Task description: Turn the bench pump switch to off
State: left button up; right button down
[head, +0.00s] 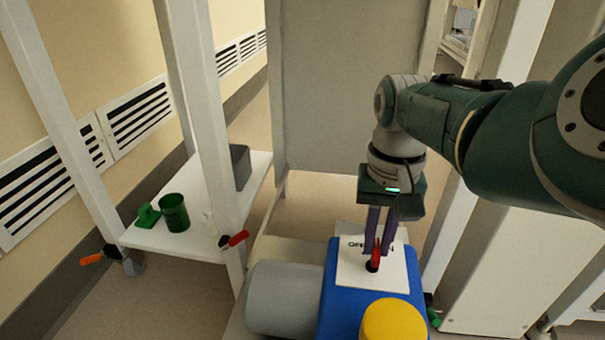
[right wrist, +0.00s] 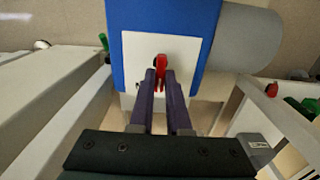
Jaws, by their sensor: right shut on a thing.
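The bench pump has a blue body (head: 332,300), a grey cylinder (head: 285,297) at its left and a yellow cap (head: 392,322) in front. Its white switch plate (head: 352,275) carries OFF at the left and a partly hidden word at the right. The red switch lever (head: 376,259) points roughly toward the plate's far edge, between the two words; its exact setting is hard to tell. My right gripper (head: 379,243) reaches down from above, its purple fingers shut on the lever. The right wrist view shows the red lever (right wrist: 160,68) between the fingertips (right wrist: 160,78). My left gripper is out of view.
A white shelf unit (head: 205,235) at the left holds a green cup (head: 174,212), a green block-like item (head: 148,216) and a dark grey box (head: 240,166). Red (head: 234,239) and orange (head: 91,258) handles stick out there. A white upright stands close right of the pump.

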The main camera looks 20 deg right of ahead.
aim_at(377, 247)
dwell(0.3)
jog(key=c, duration=0.9)
grip_release()
jog(key=shift+r, duration=0.1)
notch_tip(377, 247, up, 10)
jog(key=p, duration=0.8)
jog(key=shift+p, duration=0.3)
